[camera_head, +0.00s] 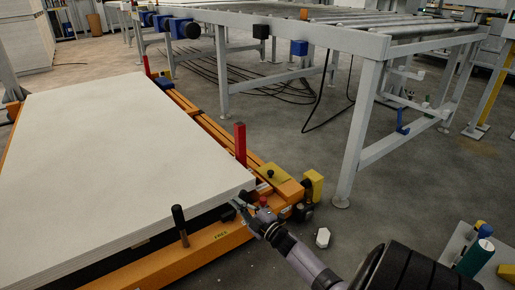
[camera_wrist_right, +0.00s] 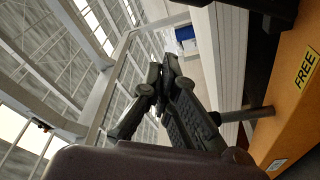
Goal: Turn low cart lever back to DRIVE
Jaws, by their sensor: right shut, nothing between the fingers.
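The low cart (camera_head: 205,250) is orange and carries a stack of pale boards (camera_head: 110,150). A black lever (camera_head: 180,222) stands nearly upright at its front end, left of a yellow FREE label (camera_head: 221,235). In the right wrist view, a dark rod (camera_wrist_right: 248,113), apparently the lever, juts from the orange beam near the FREE label (camera_wrist_right: 304,68). No DRIVE label is readable. My right gripper (camera_head: 238,203) is at the boards' front right corner, right of the lever and apart from it. Its fingertips (camera_wrist_right: 160,72) are together and empty. My left gripper is out of view.
A red post (camera_head: 240,144) and yellow blocks (camera_head: 313,186) stand on the cart's right side. A grey roller conveyor (camera_head: 346,42) stands behind, its leg (camera_head: 357,140) on the floor. The floor between is largely open.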

